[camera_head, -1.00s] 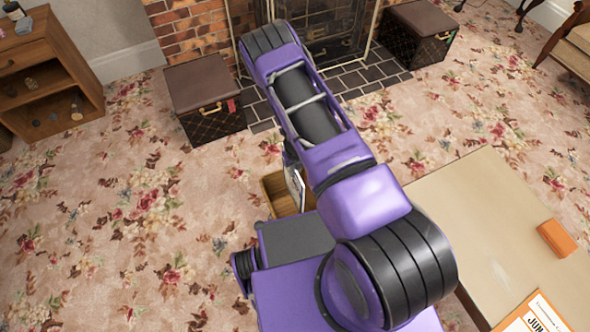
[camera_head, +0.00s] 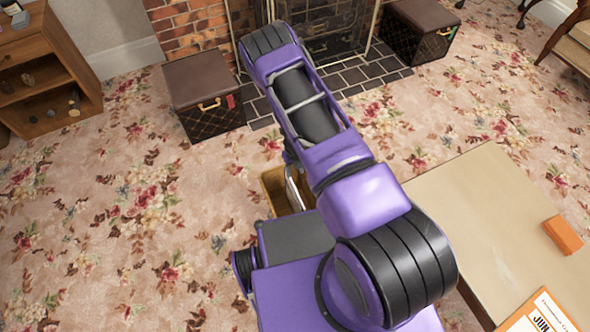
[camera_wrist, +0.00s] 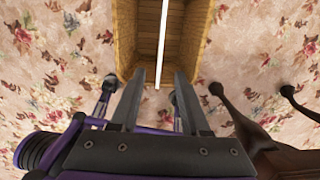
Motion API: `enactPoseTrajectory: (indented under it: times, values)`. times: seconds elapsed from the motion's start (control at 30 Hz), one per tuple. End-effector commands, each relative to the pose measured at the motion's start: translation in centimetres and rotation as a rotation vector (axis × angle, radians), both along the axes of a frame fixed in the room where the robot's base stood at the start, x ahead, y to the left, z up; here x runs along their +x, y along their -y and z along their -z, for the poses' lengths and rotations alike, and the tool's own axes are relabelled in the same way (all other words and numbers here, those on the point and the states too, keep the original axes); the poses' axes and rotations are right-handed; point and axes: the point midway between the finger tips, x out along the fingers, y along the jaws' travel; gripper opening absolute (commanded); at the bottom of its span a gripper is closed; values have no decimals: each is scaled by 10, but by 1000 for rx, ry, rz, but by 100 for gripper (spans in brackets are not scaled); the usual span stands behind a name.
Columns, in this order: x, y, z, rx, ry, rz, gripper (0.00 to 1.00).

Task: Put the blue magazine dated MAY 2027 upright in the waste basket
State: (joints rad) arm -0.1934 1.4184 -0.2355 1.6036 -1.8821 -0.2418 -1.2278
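The waste basket (camera_head: 272,186) is a wooden box on the carpet, partly hidden by my arm; its walls also show in the wrist view (camera_wrist: 124,38). A thin magazine (camera_head: 293,190) stands on edge in it. In the wrist view the magazine (camera_wrist: 163,38) is a narrow white strip running down the basket's middle. Its cover colour and date cannot be read. My gripper (camera_wrist: 159,74) is open at the basket's near side, with a finger on each side of the strip's near end and gaps to both. My arm hides the gripper in the head view.
A table (camera_head: 470,205) at right holds an orange block (camera_head: 563,235) and an orange magazine marked JUN (camera_head: 540,315). Brown boxes (camera_head: 202,95) (camera_head: 422,30) flank the fireplace. A wooden shelf (camera_head: 45,75) stands at left. Carpet between is clear.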

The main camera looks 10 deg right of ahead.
Motion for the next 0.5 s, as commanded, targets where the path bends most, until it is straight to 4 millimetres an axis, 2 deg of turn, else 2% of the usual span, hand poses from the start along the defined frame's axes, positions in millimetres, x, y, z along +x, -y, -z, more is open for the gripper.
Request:
enactPoseTrajectory:
  times: [0.27,0.37,0.5]
  values:
    - [0,0,-4,0,0,0,46]
    - [0,0,-17,0,1,0,46]
    - [-1,-1,-47,1,2,-1,46]
